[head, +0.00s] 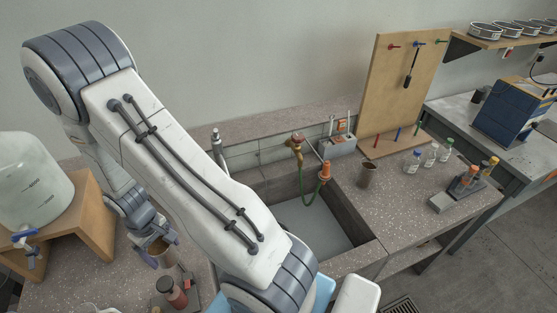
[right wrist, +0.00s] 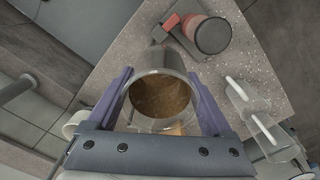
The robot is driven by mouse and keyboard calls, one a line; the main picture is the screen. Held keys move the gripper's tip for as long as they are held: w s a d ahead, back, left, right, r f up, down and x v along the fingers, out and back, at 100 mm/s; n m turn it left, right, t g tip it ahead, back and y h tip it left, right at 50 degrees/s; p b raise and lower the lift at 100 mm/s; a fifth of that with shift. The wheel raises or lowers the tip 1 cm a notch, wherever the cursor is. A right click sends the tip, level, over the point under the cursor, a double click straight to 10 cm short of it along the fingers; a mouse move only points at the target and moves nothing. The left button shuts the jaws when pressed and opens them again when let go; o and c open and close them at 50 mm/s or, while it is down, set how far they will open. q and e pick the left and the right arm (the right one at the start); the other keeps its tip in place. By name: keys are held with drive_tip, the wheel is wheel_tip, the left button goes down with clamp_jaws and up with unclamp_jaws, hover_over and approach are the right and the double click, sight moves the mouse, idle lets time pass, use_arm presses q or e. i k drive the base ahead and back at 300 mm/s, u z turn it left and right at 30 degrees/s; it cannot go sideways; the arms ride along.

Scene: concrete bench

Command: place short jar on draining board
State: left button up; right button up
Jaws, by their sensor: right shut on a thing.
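My right gripper (head: 160,250) is low at the left of the head view, over the speckled counter left of the sink. In the right wrist view its two purple fingers (right wrist: 165,100) are shut on opposite sides of an open round jar, which looks like the short jar (right wrist: 160,97). The jar is see-through at the rim and looks brown inside. It also shows in the head view (head: 163,256), partly hidden by the gripper. The speckled surface right of the sink, seemingly the draining board (head: 400,205), is far from the gripper. My left gripper is out of view.
A red-and-dark jar (head: 171,292) stands close to the held jar. The sink (head: 305,222), with tap (head: 297,143), lies between the two counters. Another brownish cup (head: 367,174), small bottles (head: 430,155) and a rack (head: 465,185) stand right of it. A water container (head: 28,180) is at left.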

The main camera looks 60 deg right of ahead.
sight(406, 208)
drive_tip(key=u, duration=0.6)
drive_tip(key=k, duration=1.55)
drive_tip(key=z, duration=1.95)
drive_tip(key=i, duration=0.5)
